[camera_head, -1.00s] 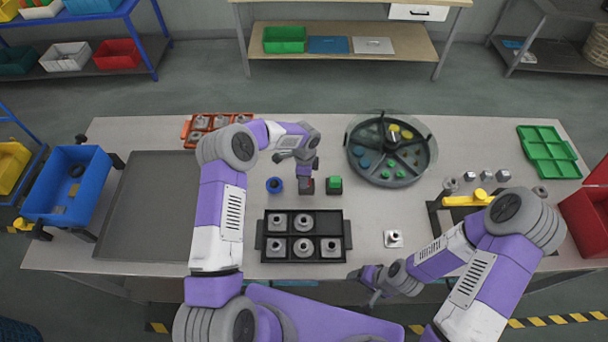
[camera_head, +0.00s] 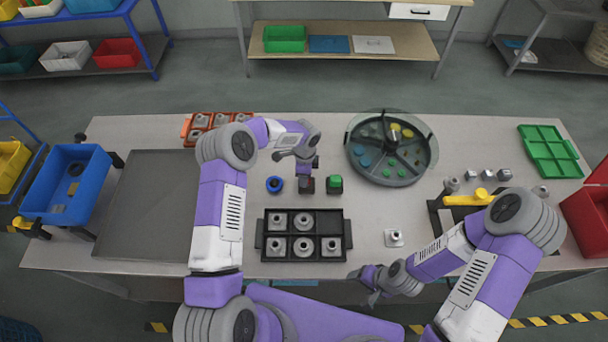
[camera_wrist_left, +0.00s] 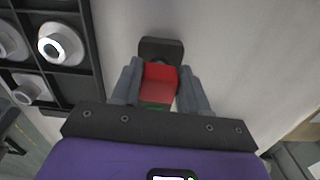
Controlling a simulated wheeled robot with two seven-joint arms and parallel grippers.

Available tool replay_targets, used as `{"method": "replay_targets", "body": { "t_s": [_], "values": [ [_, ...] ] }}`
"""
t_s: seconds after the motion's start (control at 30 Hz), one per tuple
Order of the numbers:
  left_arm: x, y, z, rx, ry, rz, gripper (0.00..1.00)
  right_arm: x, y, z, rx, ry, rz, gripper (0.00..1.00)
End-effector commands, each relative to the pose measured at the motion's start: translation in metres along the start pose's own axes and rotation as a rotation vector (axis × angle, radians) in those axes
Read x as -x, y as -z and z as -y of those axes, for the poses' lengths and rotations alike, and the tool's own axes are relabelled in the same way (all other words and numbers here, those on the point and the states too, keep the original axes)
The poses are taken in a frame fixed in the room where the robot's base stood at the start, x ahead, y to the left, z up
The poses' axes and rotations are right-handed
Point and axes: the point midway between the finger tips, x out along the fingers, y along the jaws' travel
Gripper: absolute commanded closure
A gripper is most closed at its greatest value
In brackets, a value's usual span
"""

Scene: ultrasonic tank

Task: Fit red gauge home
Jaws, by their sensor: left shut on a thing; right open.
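The red gauge (camera_wrist_left: 160,80) is a red block between the fingers of my left gripper (camera_wrist_left: 156,95) in the left wrist view. My left gripper is shut on it. A dark base (camera_wrist_left: 161,48) shows right at the gauge's far end; I cannot tell how deep the gauge sits in it. In the head view my left gripper (camera_head: 306,174) is over this dark base (camera_head: 306,187), and the gauge is hidden there. A green block (camera_head: 335,182) on a similar dark base stands just to the right. My right gripper (camera_head: 368,286) is open and empty near the table's front edge.
A black tray (camera_head: 345,236) with several grey parts sits in front. A round divided dish (camera_head: 391,150) is to the right. A grey part on a white square (camera_head: 393,238) lies near my right gripper.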

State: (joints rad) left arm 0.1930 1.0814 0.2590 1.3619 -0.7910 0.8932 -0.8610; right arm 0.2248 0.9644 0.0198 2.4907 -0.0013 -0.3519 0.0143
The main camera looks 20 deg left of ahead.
Motion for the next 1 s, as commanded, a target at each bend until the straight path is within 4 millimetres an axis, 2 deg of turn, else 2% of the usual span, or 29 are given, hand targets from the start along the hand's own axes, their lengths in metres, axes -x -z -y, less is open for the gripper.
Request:
{"method": "replay_targets", "body": {
  "t_s": [1.0],
  "values": [
    [-0.013,0.0,0.001,0.0,0.001,0.0,0.92,-0.013,0.001,-0.005,0.0,0.0,0.0,0.31]
  ]
}}
